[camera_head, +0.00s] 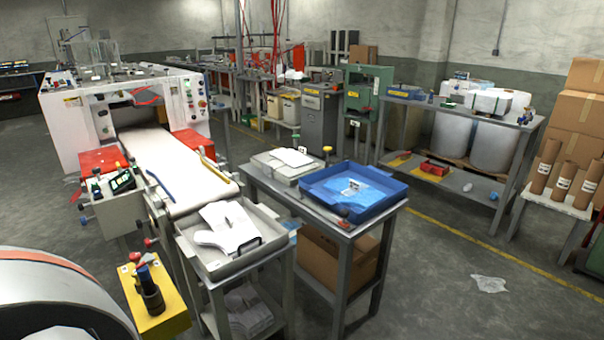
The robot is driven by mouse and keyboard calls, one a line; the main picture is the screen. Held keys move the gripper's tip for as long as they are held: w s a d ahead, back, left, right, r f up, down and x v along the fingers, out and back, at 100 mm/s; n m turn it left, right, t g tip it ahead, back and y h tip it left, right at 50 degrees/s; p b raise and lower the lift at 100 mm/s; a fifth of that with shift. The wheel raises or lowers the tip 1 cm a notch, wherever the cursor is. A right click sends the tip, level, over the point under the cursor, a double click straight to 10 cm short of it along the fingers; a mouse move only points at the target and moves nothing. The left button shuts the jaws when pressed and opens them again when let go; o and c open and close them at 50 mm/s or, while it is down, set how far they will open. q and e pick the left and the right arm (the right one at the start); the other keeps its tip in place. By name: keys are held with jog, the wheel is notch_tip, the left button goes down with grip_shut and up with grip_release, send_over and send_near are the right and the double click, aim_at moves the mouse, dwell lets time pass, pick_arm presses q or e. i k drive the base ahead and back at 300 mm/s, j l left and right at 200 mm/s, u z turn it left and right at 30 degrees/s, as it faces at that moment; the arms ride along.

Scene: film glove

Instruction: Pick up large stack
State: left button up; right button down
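A stack of white glove-shaped film sheets (228,226) lies in a grey tray (262,256) at the end of the conveyor, with a small dark mark on top. A smaller white stack (291,157) rests on a grey container (272,168) on the table behind. A blue tray (385,208) to its right holds blue film with a white label. More whitish sheets (247,312) sit on the shelf below the grey tray. I cannot tell from labels which stack is the large one. Neither of my grippers shows in this view.
A white machine (70,130) with a conveyor (180,175) stands at left. A yellow box with a black post (160,312) is near the front. A metal table (345,232) adjoins the tray stand. Floor at right is mostly open, with a plastic scrap (489,284).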

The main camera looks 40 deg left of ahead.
aim_at(230, 225)
jog(key=i+u, duration=0.6)
jog(key=u, duration=0.15)
jog(key=i+l+u, duration=0.35)
jog(key=k+j, duration=0.05)
jog(key=j, duration=0.05)
